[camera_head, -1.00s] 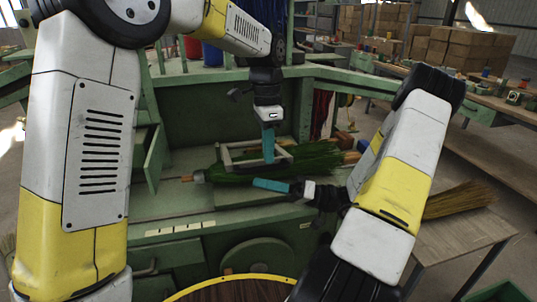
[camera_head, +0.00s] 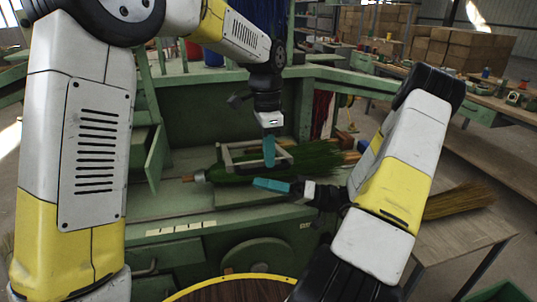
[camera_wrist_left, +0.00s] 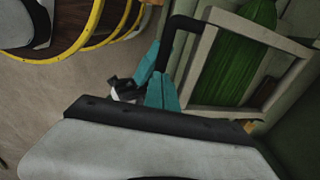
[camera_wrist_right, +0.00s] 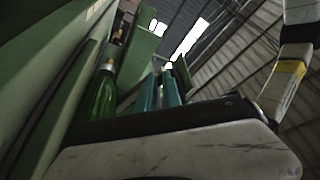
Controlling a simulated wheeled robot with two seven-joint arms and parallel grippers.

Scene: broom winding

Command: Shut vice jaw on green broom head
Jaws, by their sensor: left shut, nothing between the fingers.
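The green broom head (camera_head: 316,158) lies on the green machine's bed, its narrow end toward the left. The grey rectangular vice jaw frame (camera_head: 226,163) lies over it; the left wrist view shows green bristles (camera_wrist_left: 236,57) through the frame (camera_wrist_left: 199,66). My left gripper (camera_head: 270,165) is shut and empty, pointing down at the frame in the head view. In its wrist view it is close to the frame's black bent handle (camera_wrist_left: 178,24); contact is unclear. My right gripper (camera_head: 256,183) points left in front of the broom. Its teal fingers (camera_wrist_right: 160,78) look apart and empty.
The green machine (camera_head: 200,125) has a panel (camera_head: 155,160) standing out at left. A side table (camera_head: 440,240) with a straw broom (camera_head: 458,200) stands at right.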

